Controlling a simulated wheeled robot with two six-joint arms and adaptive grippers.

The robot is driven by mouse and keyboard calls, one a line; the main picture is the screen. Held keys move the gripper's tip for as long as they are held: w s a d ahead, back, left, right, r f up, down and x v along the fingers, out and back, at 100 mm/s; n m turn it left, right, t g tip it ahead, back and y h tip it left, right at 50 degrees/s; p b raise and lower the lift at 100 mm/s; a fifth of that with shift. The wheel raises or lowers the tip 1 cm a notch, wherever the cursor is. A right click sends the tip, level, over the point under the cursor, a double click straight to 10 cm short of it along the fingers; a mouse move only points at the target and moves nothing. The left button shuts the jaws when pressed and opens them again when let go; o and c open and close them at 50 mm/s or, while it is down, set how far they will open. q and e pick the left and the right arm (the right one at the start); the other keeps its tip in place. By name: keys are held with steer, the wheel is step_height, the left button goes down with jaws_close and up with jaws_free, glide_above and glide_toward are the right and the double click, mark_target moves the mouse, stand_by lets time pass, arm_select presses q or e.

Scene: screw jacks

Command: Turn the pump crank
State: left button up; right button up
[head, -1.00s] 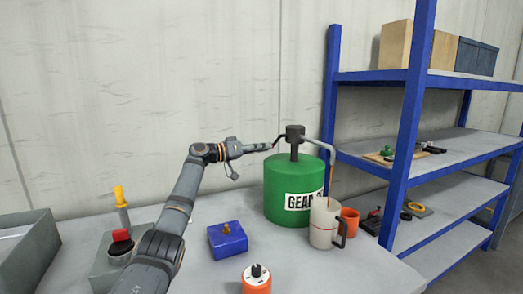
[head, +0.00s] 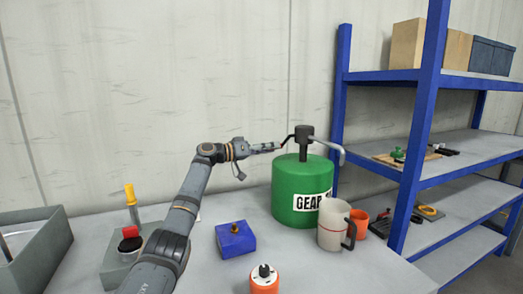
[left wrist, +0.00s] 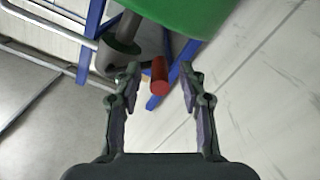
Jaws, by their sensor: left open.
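A green drum (head: 300,193) labelled "GEAR" stands on the bench, with a dark pump head (head: 304,135) on top. A thin dark crank (head: 287,140) sticks out of the pump head to the left. A grey spout (head: 331,148) bends down to the right, over a beige jug (head: 330,224) with a red line. My left gripper (head: 268,148) is at the outer end of the crank. In the left wrist view the jaws (left wrist: 160,66) are open, with the red crank handle (left wrist: 159,77) between the fingertips, apparently untouched. My right gripper is not in view.
An orange cup (head: 359,221) stands beside the jug. A blue box (head: 235,240), an orange-and-white round item (head: 264,281) and a grey box with a yellow-handled lever (head: 131,205) stand in front. A blue-framed shelf (head: 428,110) is at the right.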

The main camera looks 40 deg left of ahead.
arm_select(q)
steer(key=v, duration=1.1)
steer(key=shift+s, duration=0.2)
steer(key=shift+a, duration=0.15)
